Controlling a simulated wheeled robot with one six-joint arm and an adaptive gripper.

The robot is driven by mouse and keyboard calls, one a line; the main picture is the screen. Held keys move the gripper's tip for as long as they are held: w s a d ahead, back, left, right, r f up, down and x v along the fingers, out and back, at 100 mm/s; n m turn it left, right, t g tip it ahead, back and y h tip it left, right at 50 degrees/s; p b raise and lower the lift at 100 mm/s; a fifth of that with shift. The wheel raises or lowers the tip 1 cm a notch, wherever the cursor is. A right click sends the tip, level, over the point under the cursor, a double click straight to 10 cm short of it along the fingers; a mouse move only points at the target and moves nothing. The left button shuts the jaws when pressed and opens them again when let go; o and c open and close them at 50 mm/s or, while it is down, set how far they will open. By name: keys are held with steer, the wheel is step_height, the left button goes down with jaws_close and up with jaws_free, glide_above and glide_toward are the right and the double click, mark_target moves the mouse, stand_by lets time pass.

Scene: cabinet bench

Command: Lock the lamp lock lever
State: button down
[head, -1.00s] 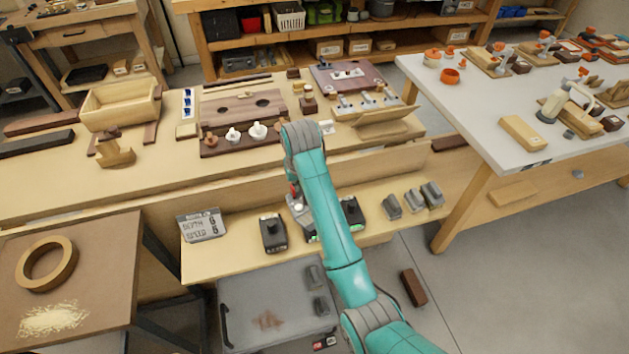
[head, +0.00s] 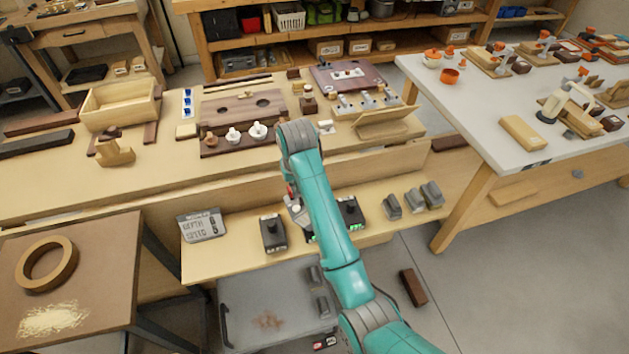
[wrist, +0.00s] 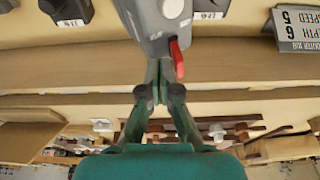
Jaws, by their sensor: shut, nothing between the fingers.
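The lamp is the grey body with a pale round button at the top middle of the wrist view (wrist: 160,25). Its red lock lever (wrist: 177,60) hangs from its lower edge and points down in that view. My gripper (wrist: 158,68) is shut and empty, with its fingertips just left of the lever. I cannot tell whether they touch it. In the head view, a small part of the lamp (head: 297,209) and the red lever (head: 291,191) show at the left edge of my arm. My arm hides the gripper and most of the lamp there.
Black chargers (head: 272,233) stand on the low shelf left and right of the lamp, with several grey blocks (head: 414,201) farther right. A display panel (head: 201,225) stands at the shelf's left end. The bench (head: 60,190) rises behind the shelf.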

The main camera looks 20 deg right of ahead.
steer(key=shift+d+r, duration=0.55)
steer(key=shift+r, duration=0.35)
